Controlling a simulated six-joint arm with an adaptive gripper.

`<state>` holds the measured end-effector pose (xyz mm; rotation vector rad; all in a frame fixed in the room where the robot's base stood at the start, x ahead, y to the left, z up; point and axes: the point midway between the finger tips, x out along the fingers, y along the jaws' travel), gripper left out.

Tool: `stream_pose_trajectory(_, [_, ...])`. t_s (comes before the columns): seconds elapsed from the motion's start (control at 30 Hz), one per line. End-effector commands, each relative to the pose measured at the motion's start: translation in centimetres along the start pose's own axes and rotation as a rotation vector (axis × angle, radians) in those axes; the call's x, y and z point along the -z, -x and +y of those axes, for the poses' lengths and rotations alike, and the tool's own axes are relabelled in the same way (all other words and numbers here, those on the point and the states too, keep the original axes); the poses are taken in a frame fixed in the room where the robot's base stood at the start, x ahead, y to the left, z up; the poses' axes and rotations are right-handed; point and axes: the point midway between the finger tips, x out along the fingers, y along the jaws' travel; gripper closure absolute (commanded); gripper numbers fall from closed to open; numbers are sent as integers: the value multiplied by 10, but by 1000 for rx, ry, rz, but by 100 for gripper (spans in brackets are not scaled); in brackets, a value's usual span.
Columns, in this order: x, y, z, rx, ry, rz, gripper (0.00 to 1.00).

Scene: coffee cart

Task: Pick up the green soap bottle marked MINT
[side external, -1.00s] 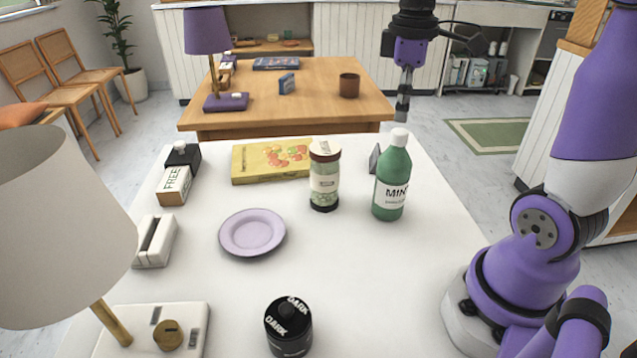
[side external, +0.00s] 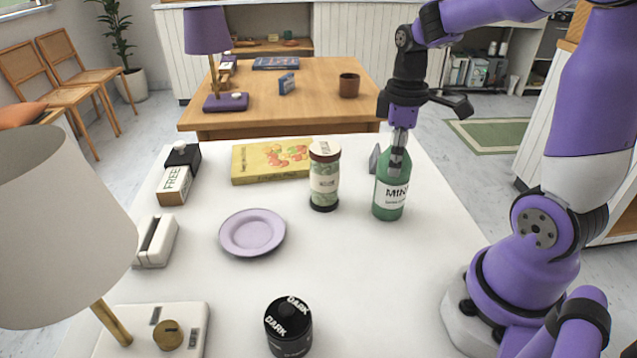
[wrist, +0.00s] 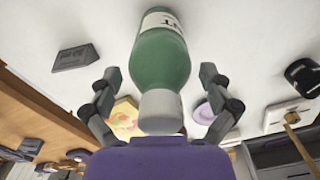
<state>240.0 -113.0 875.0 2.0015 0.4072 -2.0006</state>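The green soap bottle (side external: 389,194) marked MINT stands upright near the far right edge of the white table. There are gaps on both sides, so the gripper is open and around the upper part of the bottle.
A jar of green contents (side external: 324,180) stands just left of the bottle. A small grey item (side external: 374,158) sits behind the bottle.

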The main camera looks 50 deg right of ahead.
Motion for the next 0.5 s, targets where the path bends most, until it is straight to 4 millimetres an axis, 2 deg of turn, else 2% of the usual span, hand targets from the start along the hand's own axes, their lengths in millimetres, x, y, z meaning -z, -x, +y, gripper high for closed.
stream_pose_trajectory(0.03, [0,0,0,0,0,0,50])
stream_pose_trajectory(0.07, [0,0,0,0,0,0,65])
stream_pose_trajectory(0.1, [0,0,0,0,0,0,84])
stream_pose_trajectory(0.5, [0,3,0,0,0,0,84])
